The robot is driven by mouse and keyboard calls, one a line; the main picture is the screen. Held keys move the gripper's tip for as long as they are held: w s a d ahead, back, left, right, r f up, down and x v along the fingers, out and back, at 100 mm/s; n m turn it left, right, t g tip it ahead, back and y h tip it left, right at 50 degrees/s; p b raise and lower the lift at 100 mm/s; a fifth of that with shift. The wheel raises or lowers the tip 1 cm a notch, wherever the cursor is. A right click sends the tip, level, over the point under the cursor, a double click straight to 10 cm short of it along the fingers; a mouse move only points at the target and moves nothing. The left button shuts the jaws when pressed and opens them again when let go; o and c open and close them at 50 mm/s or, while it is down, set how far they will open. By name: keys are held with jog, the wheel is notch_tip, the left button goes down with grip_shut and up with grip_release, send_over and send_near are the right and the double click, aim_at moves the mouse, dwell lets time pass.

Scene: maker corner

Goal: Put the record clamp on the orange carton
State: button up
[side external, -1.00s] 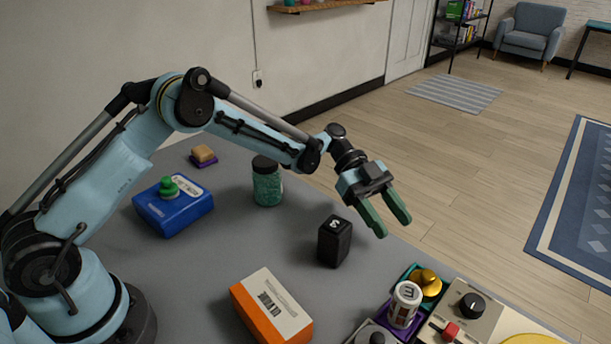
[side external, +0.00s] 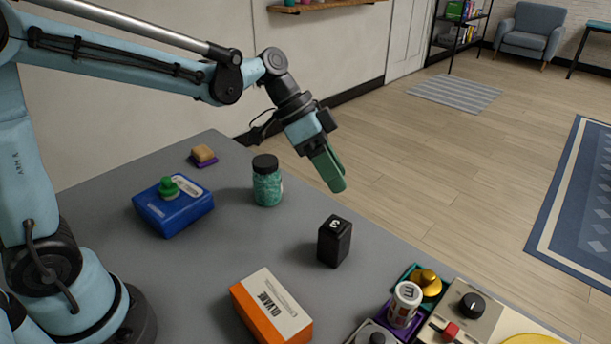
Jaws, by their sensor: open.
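The orange carton (side external: 265,312), with a white label on top, lies at the front of the grey table, and its top is bare. Two knob-shaped things could be the record clamp; I cannot tell which. One is gold (side external: 428,279), in a teal tray at the front right. The other is green (side external: 168,187), on top of the blue box (side external: 185,215) at the left. My gripper (side external: 336,177) is open and empty, its green fingers overlapping in this view. It hangs in the air beyond the black block, clear of both knobs and the carton.
A black block (side external: 334,242) stands mid-table, and a green jar (side external: 267,188) stands farther back. A tan block (side external: 203,154) sits on a purple base. A white can (side external: 405,303) and dial panel (side external: 468,310) crowd the front right. The table between box and carton is clear.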

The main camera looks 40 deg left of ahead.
jog(key=s+a+n+t+y, duration=0.4)
jog(key=s+a+n+y, duration=0.2)
jog(key=s+a+n, duration=0.2)
jog(key=s+a, duration=0.2)
jog(key=s, duration=0.1)
jog(key=shift+f+n+t, duration=0.3)
jog(key=shift+f, duration=0.05)
jog(key=shift+o, duration=0.5)
jog(key=shift+s+a+f+n+y, duration=0.15)
jog(key=shift+s+a+n+y, duration=0.15)
jog(key=shift+a+y, duration=0.15)
jog(key=shift+w, duration=0.1)
